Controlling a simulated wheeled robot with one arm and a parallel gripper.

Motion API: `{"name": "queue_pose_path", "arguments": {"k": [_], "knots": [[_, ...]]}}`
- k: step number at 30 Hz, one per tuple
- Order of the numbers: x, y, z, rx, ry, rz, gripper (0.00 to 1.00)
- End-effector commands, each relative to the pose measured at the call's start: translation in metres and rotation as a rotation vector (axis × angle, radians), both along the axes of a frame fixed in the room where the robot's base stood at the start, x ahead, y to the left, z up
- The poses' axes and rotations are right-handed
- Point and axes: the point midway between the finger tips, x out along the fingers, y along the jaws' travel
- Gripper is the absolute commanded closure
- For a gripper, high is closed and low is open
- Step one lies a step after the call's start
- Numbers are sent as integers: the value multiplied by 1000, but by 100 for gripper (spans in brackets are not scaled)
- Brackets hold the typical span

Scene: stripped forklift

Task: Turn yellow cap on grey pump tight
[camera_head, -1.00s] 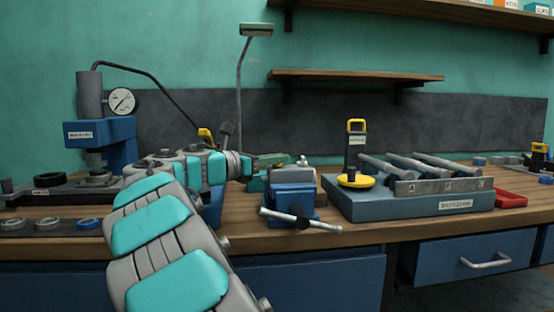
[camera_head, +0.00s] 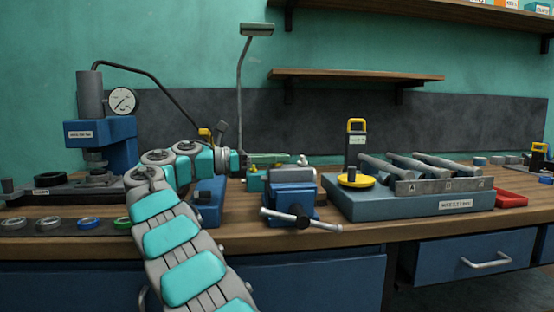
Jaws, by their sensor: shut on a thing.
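My arm reaches in from the bottom, and its teal and grey end lies left of the blue vise (camera_head: 291,195). My gripper (camera_head: 248,163) points right beside the vise, with its fingers small and partly lost against a green part behind them. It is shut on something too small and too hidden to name. I cannot make out a yellow cap or a grey pump there. A yellow piece (camera_head: 205,134) shows just above and behind my wrist. A blue base (camera_head: 208,202) stands partly hidden behind my arm.
A blue press (camera_head: 100,135) with a gauge (camera_head: 122,101) and a hose stands at left. A lamp post (camera_head: 239,95) rises behind my gripper. A blue-grey stand (camera_head: 410,203) with a yellow disc (camera_head: 355,181) and rods is at right. Several rings lie at the front left.

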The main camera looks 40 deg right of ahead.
Motion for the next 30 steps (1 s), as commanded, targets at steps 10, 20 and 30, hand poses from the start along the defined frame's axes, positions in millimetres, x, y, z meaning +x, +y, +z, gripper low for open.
{"name": "queue_pose_path", "arguments": {"k": [10,20,30], "knots": [[0,0,2,-3,-1,-29,100],[0,0,2,-4,-1,-29,100],[0,0,2,-2,-1,-30,59]]}}
